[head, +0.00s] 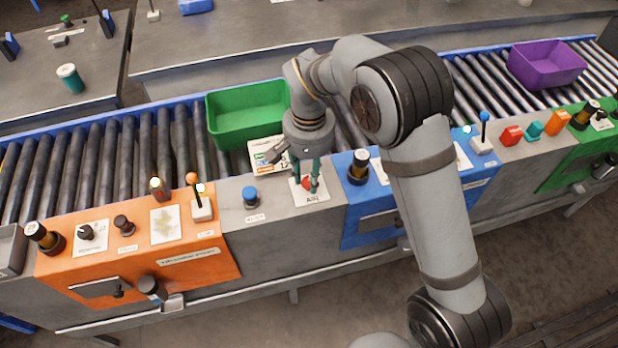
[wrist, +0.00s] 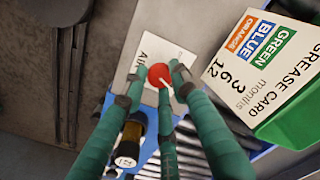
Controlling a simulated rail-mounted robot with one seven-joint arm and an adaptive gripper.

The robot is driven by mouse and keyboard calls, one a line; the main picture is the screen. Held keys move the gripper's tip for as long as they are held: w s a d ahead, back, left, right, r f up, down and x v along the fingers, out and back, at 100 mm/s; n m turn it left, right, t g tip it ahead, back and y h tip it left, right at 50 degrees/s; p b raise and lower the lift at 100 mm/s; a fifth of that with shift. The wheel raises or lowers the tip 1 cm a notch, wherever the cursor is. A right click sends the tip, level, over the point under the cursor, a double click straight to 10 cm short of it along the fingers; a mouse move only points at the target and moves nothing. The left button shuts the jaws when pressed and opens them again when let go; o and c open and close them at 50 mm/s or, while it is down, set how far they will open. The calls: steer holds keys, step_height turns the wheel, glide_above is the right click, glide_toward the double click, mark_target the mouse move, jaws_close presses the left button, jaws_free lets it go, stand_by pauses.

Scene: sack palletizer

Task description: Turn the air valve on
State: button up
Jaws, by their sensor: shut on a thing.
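The air valve is a round red knob (wrist: 160,75) with a pale pointer mark, on a white plate (wrist: 158,60) labelled AIR. In the head view the red knob (head: 306,183) is partly hidden by my fingers, and its plate (head: 312,197) sits on the grey panel between the orange and blue panels. My gripper (head: 310,184) points down onto it. In the wrist view my green-sleeved gripper fingers (wrist: 158,84) are closed around the knob, with dark tips at its sides. The knob's exact turn angle is hard to read in the head view.
A blue button (head: 250,195) is left of the valve, and a black-and-amber fixture (head: 359,166) is right. A grease card (head: 268,152) stands behind, by a green bin (head: 245,115) on the rollers. An orange-tipped lever (head: 200,205) is farther left.

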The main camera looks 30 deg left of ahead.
mark_target(309, 181)
steer(key=shift+s+f+m, duration=0.1)
steer(key=shift+m, duration=0.5)
steer(key=shift+b, duration=0.3)
steer(key=o, duration=1.1)
steer(key=shift+o, duration=0.3)
step_height(309, 181, up, 12)
step_height(309, 181, down, 12)
steer(key=shift+r, duration=0.1)
stand_by(0.4)
